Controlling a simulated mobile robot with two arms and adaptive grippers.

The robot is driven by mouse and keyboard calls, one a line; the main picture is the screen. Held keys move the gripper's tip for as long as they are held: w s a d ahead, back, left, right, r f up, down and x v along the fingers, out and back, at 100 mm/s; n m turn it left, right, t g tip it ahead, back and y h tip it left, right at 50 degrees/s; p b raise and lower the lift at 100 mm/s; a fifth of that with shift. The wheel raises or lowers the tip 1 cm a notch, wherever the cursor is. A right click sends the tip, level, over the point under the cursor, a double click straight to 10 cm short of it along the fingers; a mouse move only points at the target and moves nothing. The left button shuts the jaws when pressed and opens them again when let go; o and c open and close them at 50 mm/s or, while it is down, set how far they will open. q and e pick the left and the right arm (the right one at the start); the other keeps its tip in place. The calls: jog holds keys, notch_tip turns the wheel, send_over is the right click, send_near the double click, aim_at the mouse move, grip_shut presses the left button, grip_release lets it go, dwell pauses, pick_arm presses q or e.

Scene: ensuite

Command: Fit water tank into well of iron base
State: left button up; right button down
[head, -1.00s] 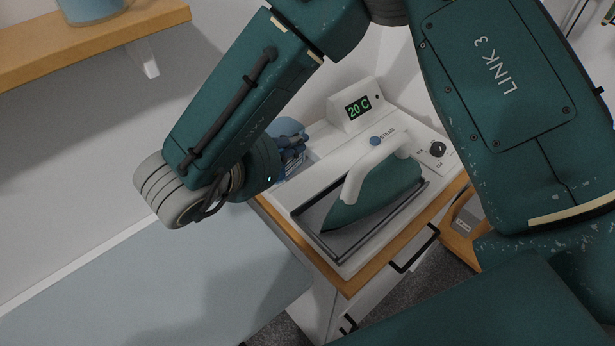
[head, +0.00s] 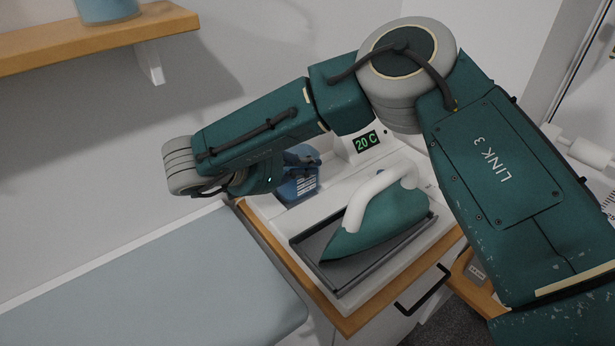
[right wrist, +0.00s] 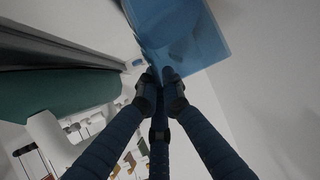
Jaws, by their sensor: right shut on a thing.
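The blue translucent water tank (head: 299,187) is at the rear left of the white iron base (head: 265,207), left of the display. My right gripper (head: 303,160) is shut on its upper part. In the right wrist view, the fingertips (right wrist: 161,82) close together on the edge of the blue tank (right wrist: 185,35). The base's well is hidden by the tank and my arm, so I cannot tell whether the tank is seated in it or just above it. My left gripper is not in view.
A green iron with a white handle (head: 380,222) rests on the base's dark tray, close right of the tank. The base stands on a wood-topped cabinet (head: 348,325). A grey-blue board (head: 160,285) lies at the left. A wooden shelf (head: 120,38) is above.

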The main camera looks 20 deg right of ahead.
aim_at(308, 178)
notch_tip(308, 178, down, 3)
jog(key=shift+f, duration=0.1)
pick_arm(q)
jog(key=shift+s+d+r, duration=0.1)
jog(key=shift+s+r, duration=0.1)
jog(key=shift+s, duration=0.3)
pick_arm(e)
jog(key=shift+f, duration=0.15)
jog(key=c, duration=1.9)
grip_release()
jog(key=shift+c, duration=0.2)
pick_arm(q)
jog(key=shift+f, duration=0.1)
